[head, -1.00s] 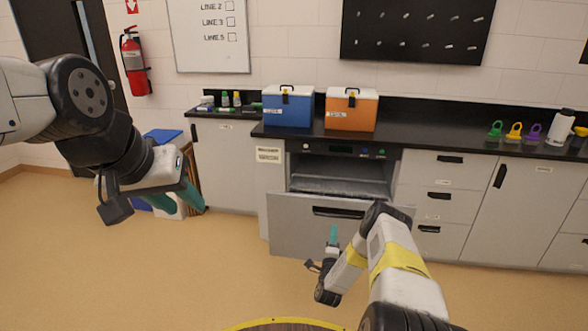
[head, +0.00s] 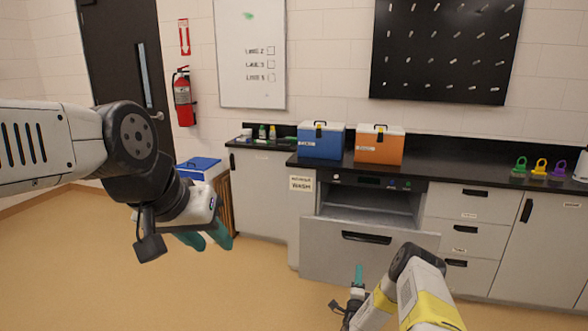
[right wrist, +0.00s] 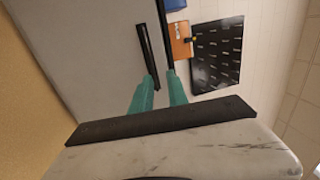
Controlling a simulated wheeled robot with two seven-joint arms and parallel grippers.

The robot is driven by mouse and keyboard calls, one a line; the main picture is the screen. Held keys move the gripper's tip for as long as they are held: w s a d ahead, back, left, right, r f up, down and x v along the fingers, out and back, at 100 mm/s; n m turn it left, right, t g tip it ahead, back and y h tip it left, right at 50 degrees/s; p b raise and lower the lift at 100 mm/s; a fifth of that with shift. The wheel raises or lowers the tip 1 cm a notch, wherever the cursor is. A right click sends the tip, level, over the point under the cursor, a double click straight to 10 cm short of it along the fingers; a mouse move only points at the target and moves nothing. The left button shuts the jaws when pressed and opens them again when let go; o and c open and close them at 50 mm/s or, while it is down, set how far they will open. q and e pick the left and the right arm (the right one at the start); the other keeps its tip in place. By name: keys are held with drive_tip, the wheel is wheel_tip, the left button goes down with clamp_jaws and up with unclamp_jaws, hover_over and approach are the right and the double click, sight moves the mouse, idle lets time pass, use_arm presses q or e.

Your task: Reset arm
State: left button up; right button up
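My left gripper (head: 207,236) hangs in the air at the left of the head view, its teal fingers apart and with nothing seen between them. My right gripper (head: 358,274) is low in the head view, in front of the washer's grey door (head: 322,262). In the right wrist view its two teal fingers (right wrist: 160,82) are apart and empty. The grey door fills much of that view, with its black handle (right wrist: 147,55) beyond the fingertips. I cannot tell whether they touch. The washer (head: 375,203) is open at the top, its door tilted outward.
A blue cooler (head: 321,144) and an orange cooler (head: 378,149) stand on the black counter. Green, yellow and purple tags (head: 539,167) stand further right. A bin with a blue lid (head: 199,164) is on the floor behind my left gripper. The floor at left is clear.

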drive_tip(key=w+a+r+n+g+y, duration=0.1)
drive_tip(key=w+r+n+y, duration=0.1)
drive_tip(key=w+r+n, duration=0.45)
drive_tip(key=w+a+r+n+g+y, duration=0.1)
drive_tip(key=w+a+r+y, duration=0.15)
drive_tip(key=r, duration=0.75)
drive_tip(key=s+a+r+n+g+y, duration=0.1)
drive_tip(key=s+a+r+n+g, duration=0.15)
drive_tip(key=r, duration=0.65)
drive_tip(key=s+a+r+n+g+y, duration=0.1)
drive_tip(key=s+r+n, duration=0.2)
drive_tip(key=r, duration=0.6)
drive_tip(key=s+a+r+n+g, duration=0.1)
drive_tip(key=s+r+n+g, duration=0.1)
drive_tip(key=s+r, duration=0.5)
drive_tip(key=s+a+r+n+g, duration=0.15)
drive_tip(key=s+r, duration=0.25)
drive_tip(key=s, duration=0.7)
drive_tip(key=s+n+g, duration=0.4)
drive_tip(key=s+n, duration=0.1)
drive_tip(key=s, duration=2.1)
drive_tip(key=shift+s+a+f+y, duration=0.15)
drive_tip(key=shift+s+a+y, duration=0.15)
drive_tip(key=shift+s+y, duration=0.15)
